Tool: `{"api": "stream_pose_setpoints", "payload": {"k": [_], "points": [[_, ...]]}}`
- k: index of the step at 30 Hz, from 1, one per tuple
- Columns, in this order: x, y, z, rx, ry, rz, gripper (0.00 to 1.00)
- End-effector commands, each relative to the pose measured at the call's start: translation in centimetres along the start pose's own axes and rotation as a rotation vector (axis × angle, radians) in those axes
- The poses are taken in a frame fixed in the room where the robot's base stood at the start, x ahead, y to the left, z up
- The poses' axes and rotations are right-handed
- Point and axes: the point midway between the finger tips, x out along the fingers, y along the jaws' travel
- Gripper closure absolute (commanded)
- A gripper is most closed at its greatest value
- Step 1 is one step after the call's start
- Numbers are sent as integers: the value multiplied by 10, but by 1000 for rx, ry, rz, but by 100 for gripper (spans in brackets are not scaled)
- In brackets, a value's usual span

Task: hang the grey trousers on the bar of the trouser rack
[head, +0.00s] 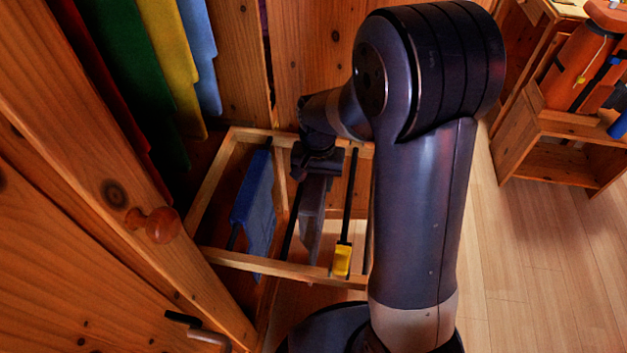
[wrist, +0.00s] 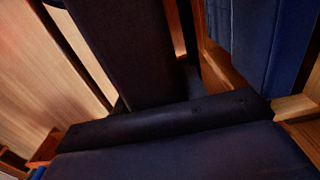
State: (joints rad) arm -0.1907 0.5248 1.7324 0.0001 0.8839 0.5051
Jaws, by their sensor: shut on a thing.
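The trouser rack (head: 222,170) is a pale wooden frame with several dark bars, pulled out of the wardrobe. My gripper (head: 316,168) is over the middle of the rack, shut on the grey trousers (head: 312,222). They hang down from it as a narrow strip, between a dark bar (head: 290,236) on their left and another bar (head: 347,205) on their right. I cannot tell whether they touch a bar. In the wrist view a broad dark cloth surface, seemingly the trousers (wrist: 125,50), fills the upper middle. My arm and gripper hide part of the rack's right side.
Blue trousers (head: 256,205) hang on the rack's left bar and also show at the right of the wrist view (wrist: 275,45). A yellow piece (head: 342,261) sits on a bar's front end. Coloured clothes (head: 165,55) hang at upper left. The wooden floor (head: 520,270) at right is clear.

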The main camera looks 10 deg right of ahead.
Motion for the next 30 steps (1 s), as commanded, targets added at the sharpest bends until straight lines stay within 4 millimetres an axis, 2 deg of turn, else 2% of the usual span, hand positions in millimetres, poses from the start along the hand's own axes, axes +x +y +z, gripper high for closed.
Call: {"api": "stream_pose_setpoints", "payload": {"k": [30], "points": [[0, 79, 0, 2, 1, 0, 100]]}}
